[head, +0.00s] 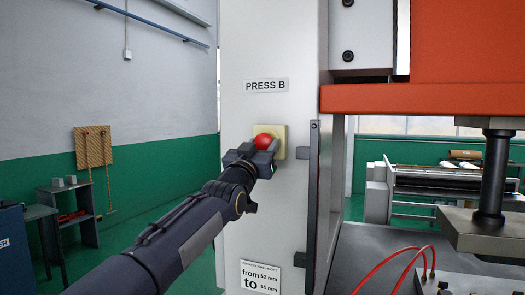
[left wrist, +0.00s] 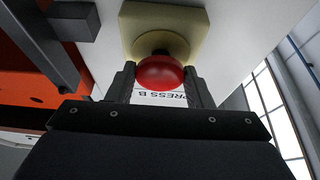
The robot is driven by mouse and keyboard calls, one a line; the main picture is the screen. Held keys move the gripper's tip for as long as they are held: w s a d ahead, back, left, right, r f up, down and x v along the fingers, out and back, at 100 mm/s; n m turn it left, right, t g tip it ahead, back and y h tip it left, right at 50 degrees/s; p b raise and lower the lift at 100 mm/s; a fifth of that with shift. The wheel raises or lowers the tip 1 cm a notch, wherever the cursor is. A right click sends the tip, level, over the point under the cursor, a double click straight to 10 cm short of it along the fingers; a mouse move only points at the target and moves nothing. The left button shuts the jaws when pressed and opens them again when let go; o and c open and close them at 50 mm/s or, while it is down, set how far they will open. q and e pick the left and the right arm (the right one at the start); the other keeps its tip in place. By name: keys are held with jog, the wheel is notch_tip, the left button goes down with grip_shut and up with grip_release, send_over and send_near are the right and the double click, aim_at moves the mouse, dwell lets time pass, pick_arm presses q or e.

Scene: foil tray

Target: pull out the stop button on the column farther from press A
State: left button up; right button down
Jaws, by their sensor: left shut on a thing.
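The red stop button (head: 264,141) sits on a yellow plate (head: 281,139) on the white column (head: 262,200), below the label PRESS B (head: 266,86). My left gripper (head: 263,150) is at the button, with its fingers shut on it. In the left wrist view the red button (left wrist: 160,73) shows between the two fingers (left wrist: 162,85), with the yellow plate (left wrist: 165,20) behind it. I cannot tell how far the button stands out from the plate. My right gripper is not in view.
An orange press body (head: 420,98) and a metal ram (head: 492,175) stand right of the column, over a dark press table (head: 385,255) with red hoses (head: 385,262). A dark bracket (head: 312,170) is fixed along the column's right edge. A shelf (head: 75,205) stands far left.

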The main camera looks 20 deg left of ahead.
pick_arm(q)
jog(key=o, duration=1.1)
jog(key=shift+o, duration=1.3)
jog(key=shift+s, duration=0.2)
jog(key=b+v, duration=0.3)
jog(key=v, duration=0.4)
jog(key=shift+s, duration=0.35)
jog(key=shift+f, duration=0.1)
